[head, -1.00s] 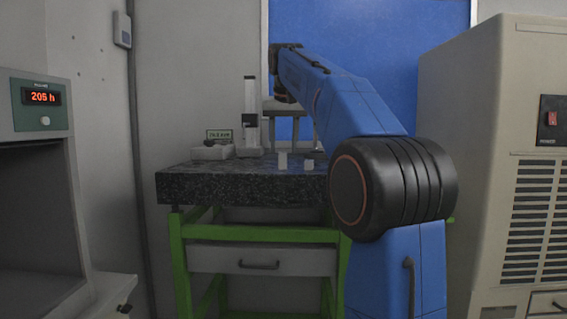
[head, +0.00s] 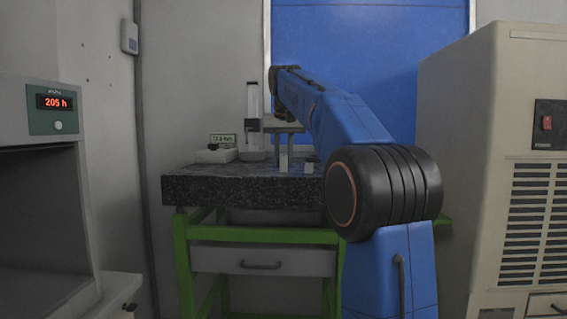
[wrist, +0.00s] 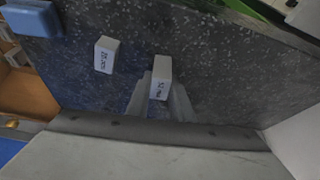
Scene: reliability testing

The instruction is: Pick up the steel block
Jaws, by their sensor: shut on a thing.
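A small pale grey block with dark lettering (wrist: 161,72) is between the fingers of my gripper (wrist: 160,84) in the wrist view. My gripper is shut on it, low over the dark speckled stone slab (wrist: 225,75). A second pale lettered block (wrist: 106,54) stands apart, left of the held one. In the head view, my gripper is at the slab, partly hard to make out, with a pale block (head: 284,163) under it and another block (head: 309,168) to the right. I cannot read the lettering surely, so which block is steel is not clear.
A measuring stand with an upright column (head: 253,115) and a small box with a display (head: 216,153) are on the slab's left. A green-framed table (head: 182,240) bears the slab. Large cabinets stand left (head: 50,120) and right (head: 480,110).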

